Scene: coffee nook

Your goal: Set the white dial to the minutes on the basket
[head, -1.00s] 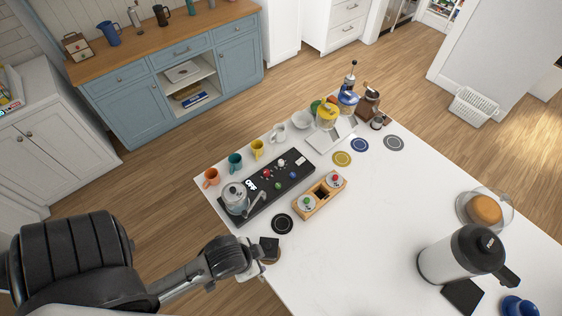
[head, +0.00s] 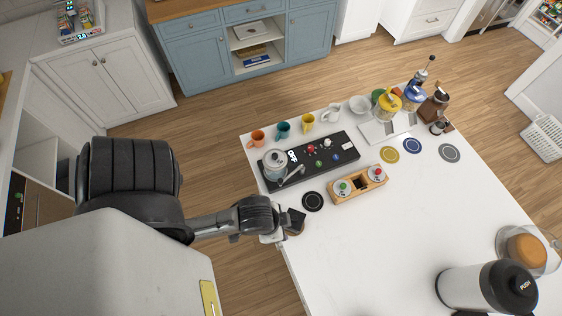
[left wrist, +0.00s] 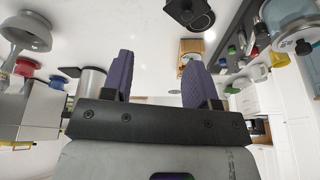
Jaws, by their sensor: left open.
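The white dial (head: 327,143) is a small round knob on a long black panel (head: 268,180) on the white counter, beside red, green and blue knobs. A white marking on the panel reads "OFF". I cannot make out minute marks or the dial's setting. A wooden caddy (head: 334,201) holds two round pieces with green and red tops; I cannot tell whether either is the basket, and no minutes are readable. My left gripper (head: 283,236) is at the counter's left edge, below and left of the panel; its purple fingers (left wrist: 160,76) are apart and empty. My right gripper is out of view.
A kettle (head: 275,164) stands on the panel's left end. Coloured mugs line the back edge. A black round mat (head: 313,201) and a dark square-topped thing (head: 295,222) lie near my gripper. A large flask (head: 468,286) stands front right. The counter's middle is clear.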

